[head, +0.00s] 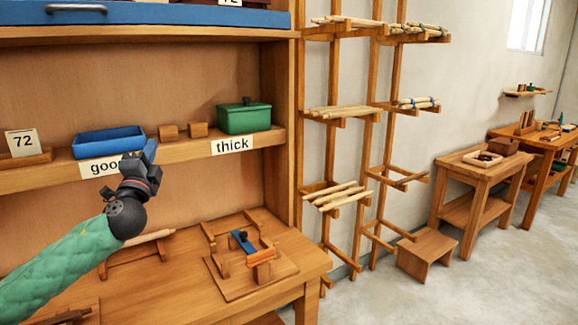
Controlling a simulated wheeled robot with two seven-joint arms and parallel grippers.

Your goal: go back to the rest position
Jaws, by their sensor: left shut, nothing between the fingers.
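My left gripper (146,152) is shut and empty. It is raised in front of the shelf, at the right end of the blue tray (108,141) in the picture, and it partly covers the label "good" (103,168). My left arm, in a green quilted sleeve, comes in from the lower left. My right gripper is not in view.
The wooden bench (190,300) below holds a jig with a blue piece (243,241) and a stand with a pale stick (148,240). A green box (244,117) stands above the label "thick" (232,145). A rack (340,112) with sticks stands to the right.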

